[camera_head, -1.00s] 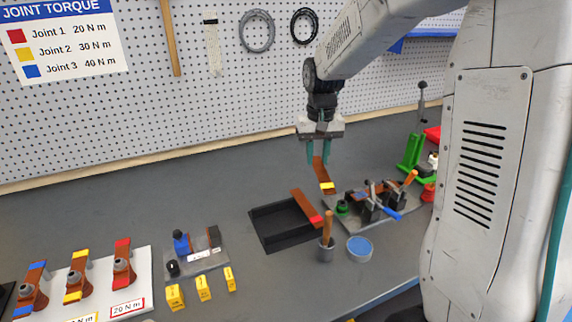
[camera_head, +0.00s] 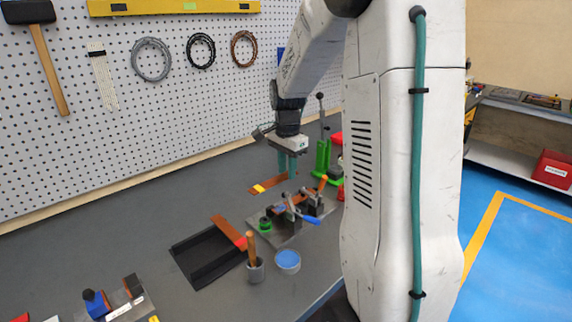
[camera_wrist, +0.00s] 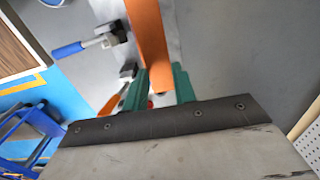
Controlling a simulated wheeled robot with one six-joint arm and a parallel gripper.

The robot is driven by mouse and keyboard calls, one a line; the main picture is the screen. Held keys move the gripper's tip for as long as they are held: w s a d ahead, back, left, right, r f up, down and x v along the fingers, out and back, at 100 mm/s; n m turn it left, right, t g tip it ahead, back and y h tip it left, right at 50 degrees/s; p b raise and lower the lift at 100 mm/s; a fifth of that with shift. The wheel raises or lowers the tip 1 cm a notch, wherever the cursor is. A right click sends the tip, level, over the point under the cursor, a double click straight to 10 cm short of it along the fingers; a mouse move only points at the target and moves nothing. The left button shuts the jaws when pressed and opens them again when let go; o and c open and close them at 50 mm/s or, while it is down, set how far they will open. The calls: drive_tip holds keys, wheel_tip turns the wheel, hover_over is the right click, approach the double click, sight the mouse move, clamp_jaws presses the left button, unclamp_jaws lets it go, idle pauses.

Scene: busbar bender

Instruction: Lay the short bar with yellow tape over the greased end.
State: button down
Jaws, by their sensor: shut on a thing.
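The short copper bar with yellow tape (camera_head: 270,183) is held in my gripper (camera_head: 288,168), above the far side of the clamp fixture. Its taped end points left in the head view. In the wrist view the bar (camera_wrist: 150,40) runs between the green fingers of my gripper (camera_wrist: 160,84), which are shut on it. The clamp fixture (camera_head: 275,233) has toggle clamps, one with a blue handle (camera_head: 309,219) and one with an orange handle. Clamps hide much of what lies in the fixture, and I cannot make out the greased end.
A black tray (camera_head: 185,262) with a red-taped bar (camera_head: 228,230) stands left of the fixture. A grey cup (camera_head: 255,271) with a wooden-handled tool and a blue-topped tin (camera_head: 288,260) stand in front. A green press (camera_head: 322,160) stands behind right.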

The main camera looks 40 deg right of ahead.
wheel_tip(320, 180, down, 5)
drive_tip(key=shift+f, duration=0.1)
drive_tip(key=shift+s+f, duration=0.1)
drive_tip(key=shift+f, duration=0.15)
drive_tip(key=shift+s, duration=1.15)
drive_tip(key=shift+f, duration=0.65)
drive_tip(key=shift+f, duration=0.4)
drive_tip(key=c, duration=1.1)
unclamp_jaws()
drive_tip(key=shift+o, duration=0.2)
wheel_tip(320, 180, up, 8)
